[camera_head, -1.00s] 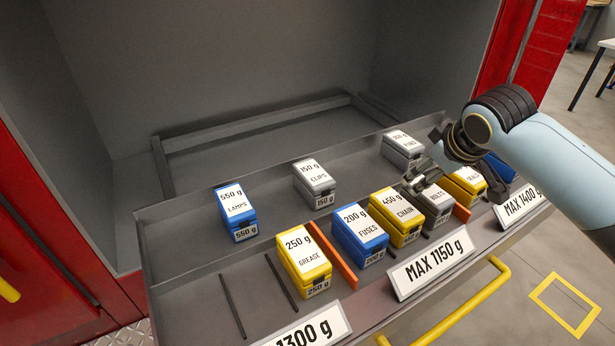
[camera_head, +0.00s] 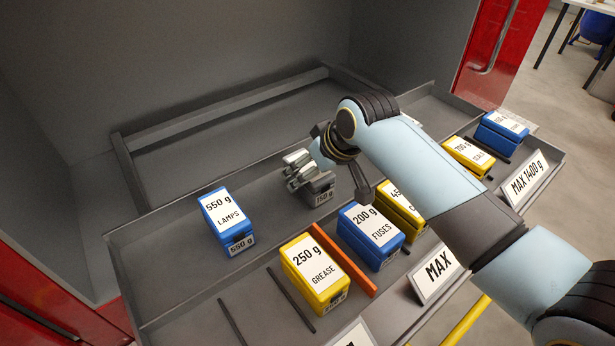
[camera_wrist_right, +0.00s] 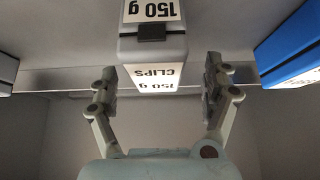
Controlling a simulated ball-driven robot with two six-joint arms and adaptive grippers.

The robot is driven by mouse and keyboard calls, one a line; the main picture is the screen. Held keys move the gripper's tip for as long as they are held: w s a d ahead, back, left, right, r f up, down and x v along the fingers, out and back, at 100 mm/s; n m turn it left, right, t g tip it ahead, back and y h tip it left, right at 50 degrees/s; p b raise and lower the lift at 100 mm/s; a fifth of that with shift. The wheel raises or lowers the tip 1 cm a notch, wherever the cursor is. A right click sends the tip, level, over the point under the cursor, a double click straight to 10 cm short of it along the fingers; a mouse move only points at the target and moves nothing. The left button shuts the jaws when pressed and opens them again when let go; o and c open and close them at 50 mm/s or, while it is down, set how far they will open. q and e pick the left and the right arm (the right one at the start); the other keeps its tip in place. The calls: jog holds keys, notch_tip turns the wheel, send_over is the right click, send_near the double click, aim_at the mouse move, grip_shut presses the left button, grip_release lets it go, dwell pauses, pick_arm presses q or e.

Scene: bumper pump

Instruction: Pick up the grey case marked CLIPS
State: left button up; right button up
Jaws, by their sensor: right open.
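The grey CLIPS case (camera_head: 321,195), labelled 150 g, stands in the back part of the tray. In the head view my right gripper (camera_head: 298,170) is over it and hides most of its top. In the right wrist view the CLIPS case (camera_wrist_right: 152,48) appears upside down at the upper middle. There the open fingers of my right gripper (camera_wrist_right: 160,84) are spread to either side of the case's line, with a gap on both sides. Nothing is held. My left gripper does not show.
The blue LAMPS case (camera_head: 226,220) stands to the left. The yellow GREASE case (camera_head: 312,272), blue FUSES case (camera_head: 370,235) and a yellow case (camera_head: 401,207) stand in front, with an orange divider (camera_head: 343,260). My right arm covers the tray's middle right.

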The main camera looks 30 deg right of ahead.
jog(key=x, duration=0.4)
jog(key=shift+s+d+f, duration=0.15)
jog(key=shift+s+d, duration=0.05)
jog(key=shift+d, duration=0.05)
jog(key=shift+w+f, duration=0.15)
jog(key=shift+f, duration=0.05)
jog(key=c, duration=1.2)
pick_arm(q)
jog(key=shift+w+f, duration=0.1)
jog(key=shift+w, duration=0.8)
pick_arm(e)
jog(key=shift+c, duration=0.7)
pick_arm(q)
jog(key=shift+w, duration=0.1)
pick_arm(e)
jog(key=shift+r, duration=0.15)
